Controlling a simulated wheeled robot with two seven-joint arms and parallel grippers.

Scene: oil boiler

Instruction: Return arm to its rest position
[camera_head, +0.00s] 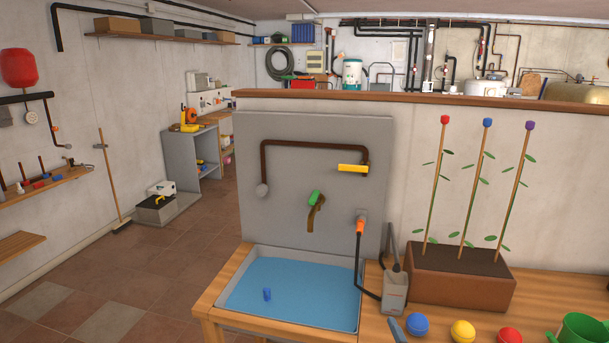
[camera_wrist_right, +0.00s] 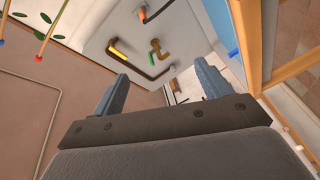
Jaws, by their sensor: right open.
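My right gripper (camera_wrist_right: 160,82) shows in the right wrist view with its two blue-grey fingers spread wide apart. Nothing is between them. Beyond the fingers is the grey panel (camera_wrist_right: 130,25) with a yellow-handled pipe (camera_wrist_right: 120,50) and a green-handled tap (camera_wrist_right: 156,45), apart from the gripper. In the head view a small blue-grey piece (camera_head: 397,329) at the bottom edge may be a fingertip of mine, but I cannot tell. My left gripper is in neither view.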

